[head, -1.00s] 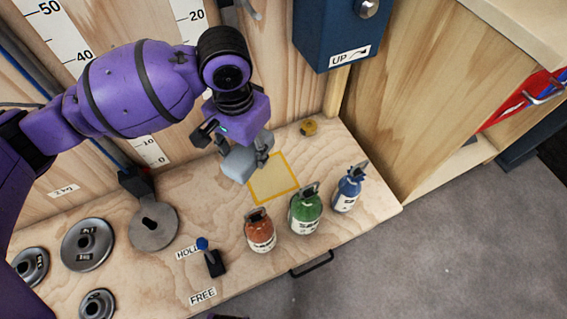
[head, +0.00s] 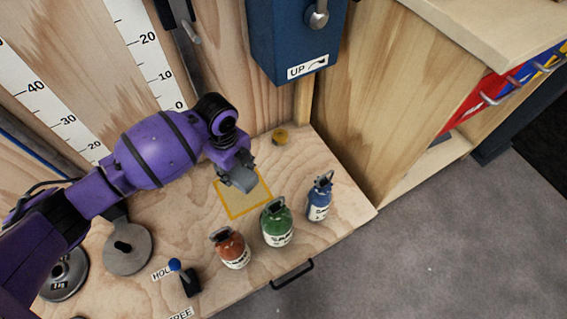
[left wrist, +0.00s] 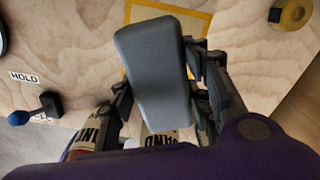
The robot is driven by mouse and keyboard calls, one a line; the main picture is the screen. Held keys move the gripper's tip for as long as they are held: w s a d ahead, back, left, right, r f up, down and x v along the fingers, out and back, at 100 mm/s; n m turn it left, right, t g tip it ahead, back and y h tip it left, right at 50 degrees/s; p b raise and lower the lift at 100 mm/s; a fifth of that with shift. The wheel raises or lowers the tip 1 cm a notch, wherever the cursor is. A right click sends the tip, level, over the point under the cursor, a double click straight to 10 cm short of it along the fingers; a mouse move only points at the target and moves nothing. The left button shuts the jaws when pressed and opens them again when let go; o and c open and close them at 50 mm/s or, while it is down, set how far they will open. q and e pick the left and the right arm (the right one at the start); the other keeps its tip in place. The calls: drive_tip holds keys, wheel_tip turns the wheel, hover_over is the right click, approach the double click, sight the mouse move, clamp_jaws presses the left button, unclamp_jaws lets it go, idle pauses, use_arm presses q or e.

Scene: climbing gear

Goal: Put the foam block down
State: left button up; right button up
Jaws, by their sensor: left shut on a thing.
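The grey foam block (head: 243,180) is held in my left gripper (head: 236,172), over the upper right part of the yellow-outlined square (head: 235,209) on the wooden bench. In the left wrist view the block (left wrist: 152,75) sits between the two dark fingers of the gripper (left wrist: 158,95), which are shut on it. It covers much of the yellow square (left wrist: 192,14) there. I cannot tell whether the block touches the bench. My right gripper is not in view.
Orange (head: 231,250), green (head: 277,224) and blue (head: 319,198) sand bottles stand along the bench front. A yellow roll (head: 280,136) lies behind the square. A blue-knobbed lever (head: 185,278) and metal weight discs (head: 128,252) are to the left. A blue box (head: 296,40) hangs above.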

sight(238, 179)
use_arm(q)
drive_tip(key=shift+w+d, duration=0.1)
drive_tip(key=shift+f, duration=0.3)
wheel_tip(238, 179, down, 5)
drive_tip(key=shift+r+b, duration=0.1)
drive_tip(key=shift+b, duration=1.1)
wheel_tip(238, 179, down, 5)
drive_tip(key=shift+r+b, duration=0.1)
drive_tip(key=shift+b, duration=0.9)
drive_tip(key=shift+r, duration=0.1)
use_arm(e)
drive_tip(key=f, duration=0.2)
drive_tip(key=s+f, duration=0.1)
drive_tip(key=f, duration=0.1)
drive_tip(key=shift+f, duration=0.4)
use_arm(q)
drive_tip(key=o, duration=1.1)
drive_tip(key=shift+o, duration=0.2)
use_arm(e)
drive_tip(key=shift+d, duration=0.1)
